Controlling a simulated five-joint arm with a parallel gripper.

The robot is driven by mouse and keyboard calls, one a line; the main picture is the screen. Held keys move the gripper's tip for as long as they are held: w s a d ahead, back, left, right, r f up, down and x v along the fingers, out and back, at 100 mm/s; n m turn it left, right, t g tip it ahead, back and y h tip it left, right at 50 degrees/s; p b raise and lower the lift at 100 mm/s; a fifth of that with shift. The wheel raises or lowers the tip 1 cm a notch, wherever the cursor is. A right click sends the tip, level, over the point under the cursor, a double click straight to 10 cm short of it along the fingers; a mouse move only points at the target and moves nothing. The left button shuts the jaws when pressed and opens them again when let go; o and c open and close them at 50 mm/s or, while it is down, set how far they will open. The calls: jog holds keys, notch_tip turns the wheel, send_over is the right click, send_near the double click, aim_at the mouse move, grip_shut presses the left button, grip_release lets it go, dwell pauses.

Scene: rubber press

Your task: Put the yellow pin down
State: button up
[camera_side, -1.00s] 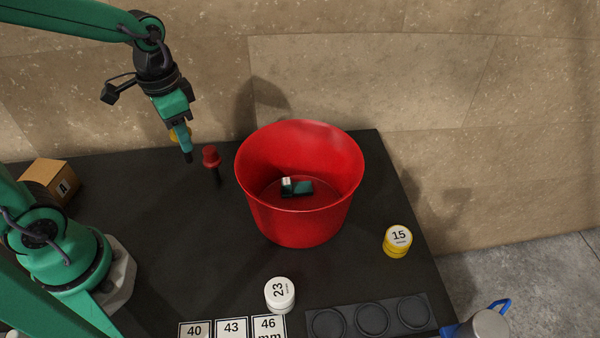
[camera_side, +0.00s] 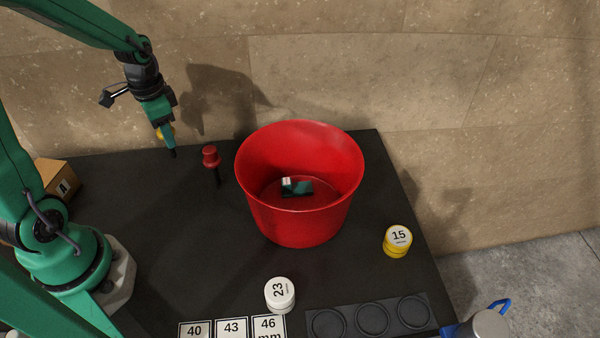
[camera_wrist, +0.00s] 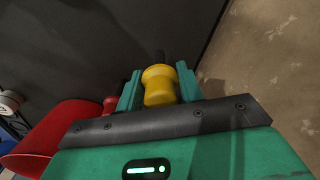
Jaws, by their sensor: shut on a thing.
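The yellow pin (camera_wrist: 160,86) sits between the two green fingers of my gripper (camera_wrist: 158,88) in the wrist view, with its dark tip pointing away. In the side view my gripper (camera_side: 169,140) is shut on the pin, and only a bit of its yellow head (camera_side: 168,132) shows behind the finger. The gripper hangs near the table's back edge, left of the red pin (camera_side: 211,157). The pin appears to be above the black table (camera_side: 150,220); whether its tip touches anything is hard to tell.
A large red bin (camera_side: 300,225) holding a small green and white object (camera_side: 297,187) stands right of the red pin. A cardboard box (camera_side: 57,178) is at the left. A white 23 disc (camera_side: 280,295) and yellow 15 discs (camera_side: 397,241) stand in front. The middle left is clear.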

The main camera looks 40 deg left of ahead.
aim_at(175, 156)
jog(key=shift+f, duration=2.05)
jog(key=shift+f, duration=0.1)
jog(key=o, duration=1.1)
jog(key=shift+c, duration=0.2)
jog(key=r, duration=1.2)
jog(key=shift+s+a+r, duration=0.15)
jog(key=shift+s, duration=0.15)
